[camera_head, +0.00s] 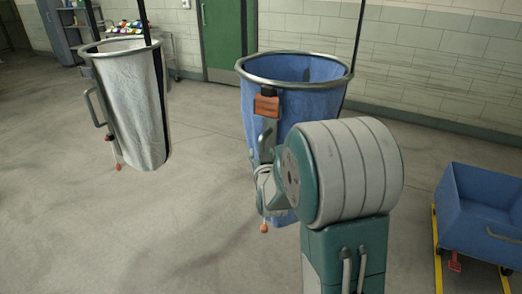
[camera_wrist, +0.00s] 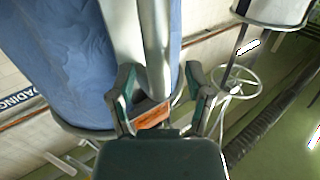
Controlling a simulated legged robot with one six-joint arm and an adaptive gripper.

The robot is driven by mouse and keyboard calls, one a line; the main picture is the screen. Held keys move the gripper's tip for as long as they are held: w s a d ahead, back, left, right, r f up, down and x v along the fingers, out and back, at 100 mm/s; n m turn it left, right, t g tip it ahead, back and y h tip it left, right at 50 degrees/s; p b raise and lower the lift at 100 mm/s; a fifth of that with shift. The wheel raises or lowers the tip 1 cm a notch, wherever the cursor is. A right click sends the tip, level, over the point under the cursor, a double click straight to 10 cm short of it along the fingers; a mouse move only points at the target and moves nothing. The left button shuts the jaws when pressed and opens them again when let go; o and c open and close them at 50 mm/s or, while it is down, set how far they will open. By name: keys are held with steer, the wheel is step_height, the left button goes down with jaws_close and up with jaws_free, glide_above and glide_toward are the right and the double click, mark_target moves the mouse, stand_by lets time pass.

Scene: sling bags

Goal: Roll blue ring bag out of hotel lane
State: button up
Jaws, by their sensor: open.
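The blue ring bag (camera_head: 315,98) hangs open-topped from a metal ring, right of centre in the head view. An orange-brown tag (camera_head: 267,106) and a grey handle (camera_head: 268,138) are on its near side. My arm hides its lower right part. In the wrist view the blue cloth (camera_wrist: 60,50) fills the upper left. My gripper (camera_wrist: 162,98) is open there, its fingers apart. A pale grey bar (camera_wrist: 156,45), perhaps the handle, and the orange tag (camera_wrist: 152,114) show between them. I cannot tell whether the fingers touch anything.
A white ring bag (camera_head: 130,105) hangs at the left, apart from the blue one. A blue bin (camera_head: 487,210) with yellow rails stands at the right. A green door (camera_head: 224,40) and a shelf are behind. Floor between the bags is clear.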

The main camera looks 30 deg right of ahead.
steer(key=shift+x, duration=0.85)
jaws_close()
steer(key=shift+d, duration=0.1)
